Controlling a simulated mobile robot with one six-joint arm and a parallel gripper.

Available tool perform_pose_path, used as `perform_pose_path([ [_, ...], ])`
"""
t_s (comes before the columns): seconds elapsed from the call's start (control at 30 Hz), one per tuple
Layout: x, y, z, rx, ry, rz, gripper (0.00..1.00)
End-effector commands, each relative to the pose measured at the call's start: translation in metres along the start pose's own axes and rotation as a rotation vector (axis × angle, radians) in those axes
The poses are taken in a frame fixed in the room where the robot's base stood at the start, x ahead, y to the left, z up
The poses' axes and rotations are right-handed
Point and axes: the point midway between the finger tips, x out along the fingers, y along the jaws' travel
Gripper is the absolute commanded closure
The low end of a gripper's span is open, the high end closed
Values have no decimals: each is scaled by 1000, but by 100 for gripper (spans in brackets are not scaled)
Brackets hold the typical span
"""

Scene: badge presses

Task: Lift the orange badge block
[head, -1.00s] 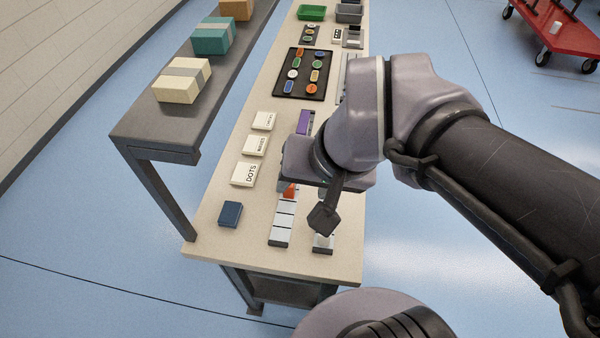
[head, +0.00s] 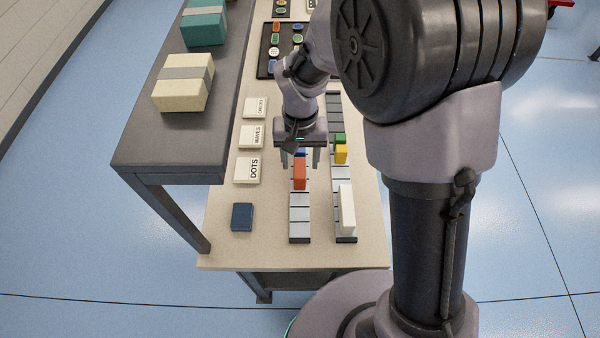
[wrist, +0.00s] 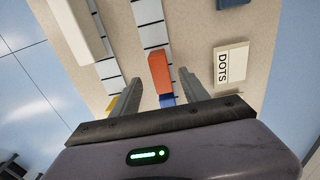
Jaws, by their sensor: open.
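The orange badge block (head: 300,174) stands on the left slotted rail (head: 300,216) on the table. In the wrist view the orange block (wrist: 159,74) lies just ahead of the gap between my fingers. My gripper (head: 300,162) is open, with one finger to each side of the row, close behind the orange block in the head view. A blue block (wrist: 167,100) sits right behind the orange one, between my fingers as seen from the wrist. I cannot tell how high my fingertips are above the rail.
On the right rail (head: 345,238) stand a white block (head: 347,208), a yellow block (head: 341,154) and a green block (head: 339,139). Cards (head: 248,171) and a dark blue box (head: 242,217) lie left. A grey shelf (head: 160,150) edges the table.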

Motion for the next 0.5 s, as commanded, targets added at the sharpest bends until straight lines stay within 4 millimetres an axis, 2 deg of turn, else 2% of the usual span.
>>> perform_pose_path([
  [0.13, 18, 0, 0, 1, -2, 0, 47],
  [0.3, 52, -1, -2, 1, -2, 0, 47],
  [0.5, 52, -1, -2, 1, 0, 0, 47],
])
